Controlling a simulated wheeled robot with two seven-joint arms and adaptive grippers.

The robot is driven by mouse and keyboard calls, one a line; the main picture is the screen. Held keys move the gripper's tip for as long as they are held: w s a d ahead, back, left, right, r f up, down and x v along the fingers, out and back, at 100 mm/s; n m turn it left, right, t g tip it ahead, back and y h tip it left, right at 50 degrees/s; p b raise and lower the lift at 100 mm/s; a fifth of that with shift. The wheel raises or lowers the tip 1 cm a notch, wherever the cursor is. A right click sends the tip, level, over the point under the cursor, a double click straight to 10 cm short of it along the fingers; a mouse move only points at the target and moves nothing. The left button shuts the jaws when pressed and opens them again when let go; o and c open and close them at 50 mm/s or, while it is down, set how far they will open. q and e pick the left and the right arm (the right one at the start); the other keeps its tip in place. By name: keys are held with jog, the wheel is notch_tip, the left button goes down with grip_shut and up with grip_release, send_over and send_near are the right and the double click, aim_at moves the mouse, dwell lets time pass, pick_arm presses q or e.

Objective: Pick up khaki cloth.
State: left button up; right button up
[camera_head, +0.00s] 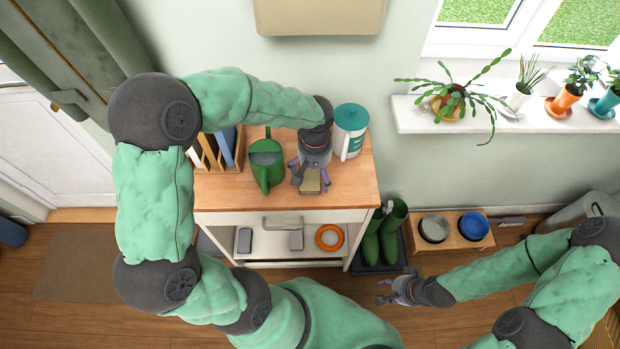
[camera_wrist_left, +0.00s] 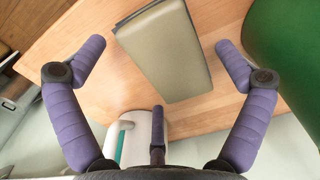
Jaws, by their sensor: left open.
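The khaki cloth (camera_head: 312,182) is a folded, flat block lying on the wooden top of the cabinet, near its front edge. In the left wrist view the khaki cloth (camera_wrist_left: 165,50) is between the spread fingers. My left gripper (camera_head: 309,174) is over the cloth, pointing down, open and empty. In the left wrist view its purple fingers (camera_wrist_left: 158,44) are apart from the cloth on both sides, with a third finger below it. My right gripper (camera_head: 391,288) is open and empty over the floor, right of the cabinet.
A green watering can (camera_head: 265,168) stands close left of the left gripper. A white canister with a teal lid (camera_head: 349,130) stands behind right. Books (camera_head: 216,150) fill the left end. Green boots (camera_head: 385,235) stand beside the cabinet.

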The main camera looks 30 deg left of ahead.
pick_arm(q)
jog(key=shift+f, duration=0.75)
jog(key=c, duration=1)
jog(key=shift+r, duration=0.1)
